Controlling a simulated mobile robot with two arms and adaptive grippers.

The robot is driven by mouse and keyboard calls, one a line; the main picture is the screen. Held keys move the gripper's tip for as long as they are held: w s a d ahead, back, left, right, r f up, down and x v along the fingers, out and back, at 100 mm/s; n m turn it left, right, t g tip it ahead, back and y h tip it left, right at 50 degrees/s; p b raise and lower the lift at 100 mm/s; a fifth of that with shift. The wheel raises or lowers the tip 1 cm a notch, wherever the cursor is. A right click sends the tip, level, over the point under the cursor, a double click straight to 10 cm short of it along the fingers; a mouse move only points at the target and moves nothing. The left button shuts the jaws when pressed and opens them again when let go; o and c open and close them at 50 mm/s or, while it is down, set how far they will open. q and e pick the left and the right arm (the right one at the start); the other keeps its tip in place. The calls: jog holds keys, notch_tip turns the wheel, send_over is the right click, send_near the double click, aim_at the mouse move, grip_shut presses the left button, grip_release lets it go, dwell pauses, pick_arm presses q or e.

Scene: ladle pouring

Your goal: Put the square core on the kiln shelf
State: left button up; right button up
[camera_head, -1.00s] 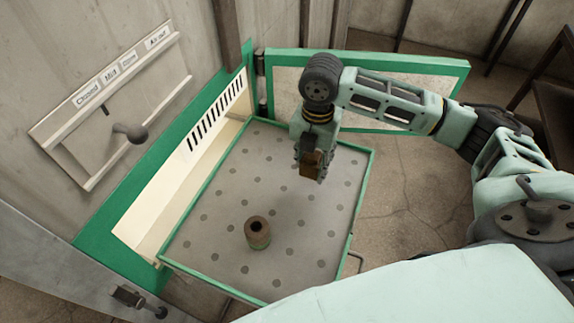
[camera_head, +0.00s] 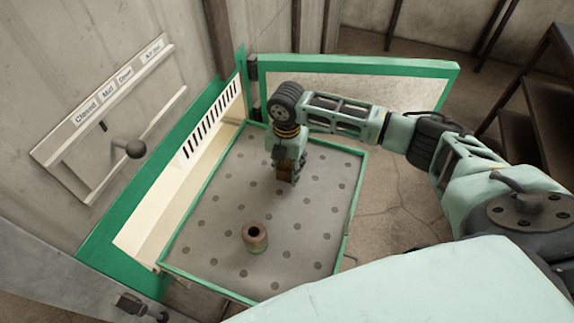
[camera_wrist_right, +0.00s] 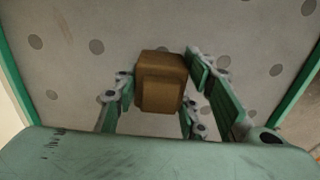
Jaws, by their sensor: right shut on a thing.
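The square core (camera_wrist_right: 161,85) is a brown block between the fingers of my right gripper (camera_head: 287,176). It also shows in the head view (camera_head: 285,173), partly covered by the fingers. My right gripper is shut on it and points down over the far part of the kiln shelf (camera_head: 215,225). The shelf is a grey perforated tray with a green rim. In the right wrist view the shelf's holes show behind the core; I cannot tell whether the core touches the shelf. My left gripper is not in view.
A brown hollow cylinder (camera_head: 256,238) stands upright on the near part of the shelf. An open green-framed door (camera_head: 400,85) stands behind the shelf. A slotted panel with a knob lever (camera_head: 134,149) is on the left wall. The shelf's right side is clear.

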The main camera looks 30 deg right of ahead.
aim_at(287, 162)
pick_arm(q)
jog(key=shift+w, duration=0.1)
pick_arm(e)
jog(key=o, duration=0.9)
jog(key=shift+f, duration=0.1)
jog(key=o, duration=0.4)
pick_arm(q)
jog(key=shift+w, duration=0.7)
pick_arm(e)
notch_tip(287, 162, up, 12)
jog(key=shift+r+b, duration=0.15)
jog(key=shift+b, duration=0.75)
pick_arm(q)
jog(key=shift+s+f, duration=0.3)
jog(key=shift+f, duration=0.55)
